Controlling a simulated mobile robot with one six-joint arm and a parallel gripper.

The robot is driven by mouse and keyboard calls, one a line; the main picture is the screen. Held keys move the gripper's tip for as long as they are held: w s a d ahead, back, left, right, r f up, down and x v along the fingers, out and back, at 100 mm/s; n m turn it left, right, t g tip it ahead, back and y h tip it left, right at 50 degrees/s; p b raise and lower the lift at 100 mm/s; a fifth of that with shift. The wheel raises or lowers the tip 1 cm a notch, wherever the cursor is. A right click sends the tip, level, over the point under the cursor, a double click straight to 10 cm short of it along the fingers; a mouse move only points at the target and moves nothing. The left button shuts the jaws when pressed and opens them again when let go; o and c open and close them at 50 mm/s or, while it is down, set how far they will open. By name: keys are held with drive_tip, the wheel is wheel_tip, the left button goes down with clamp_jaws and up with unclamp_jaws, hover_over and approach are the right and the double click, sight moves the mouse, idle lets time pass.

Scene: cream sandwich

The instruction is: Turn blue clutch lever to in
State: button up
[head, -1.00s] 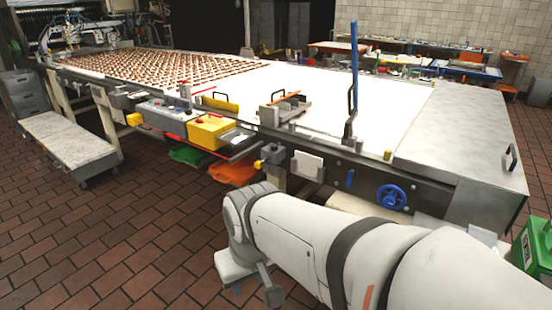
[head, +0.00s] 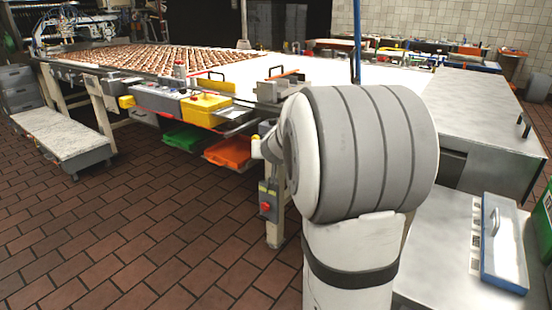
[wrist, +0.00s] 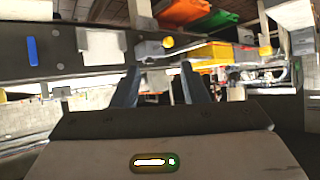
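The tall blue lever (head: 357,48) stands upright at the near edge of the conveyor table (head: 245,75). Only its upper part shows in the head view; my arm hides its lower part and base. It is not recognisable in the wrist view. My gripper (wrist: 160,76) shows two dark fingers spread apart, with nothing held between them. It faces the table's side, which looks upside down in the wrist view. A small blue piece (wrist: 32,51) on the side panel lies left of the fingers. My arm hides the gripper in the head view.
A yellow knob (wrist: 168,42) and a white box (wrist: 101,46) project from the panel near the fingers. Orange (head: 229,152) and green (head: 186,138) trays sit under the table. A blue-and-white case (head: 503,245) is at right.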

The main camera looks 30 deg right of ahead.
drive_tip(key=shift+w+d+f+m+g+h+b, duration=0.45)
drive_tip(key=shift+w+d+f+m+h+b, duration=1.2)
drive_tip(key=shift+d, duration=4.65)
drive_tip(key=shift+w+d+f+m+g+h+b, duration=0.35)
drive_tip(key=shift+d+f+m+h+b, duration=0.55)
drive_tip(key=shift+d+f+h+b, duration=3.55)
drive_tip(key=shift+w+d+f+m+g+y+p, duration=0.1)
drive_tip(key=shift+w+d+f+m+g+p, duration=0.7)
drive_tip(key=shift+d, duration=7.35)
drive_tip(key=shift+w+r+m+t+b, duration=0.15)
drive_tip(key=shift+r+m+t+b, duration=0.15)
drive_tip(key=shift+m+b, duration=0.15)
drive_tip(key=shift+c, duration=0.2)
clamp_jaws()
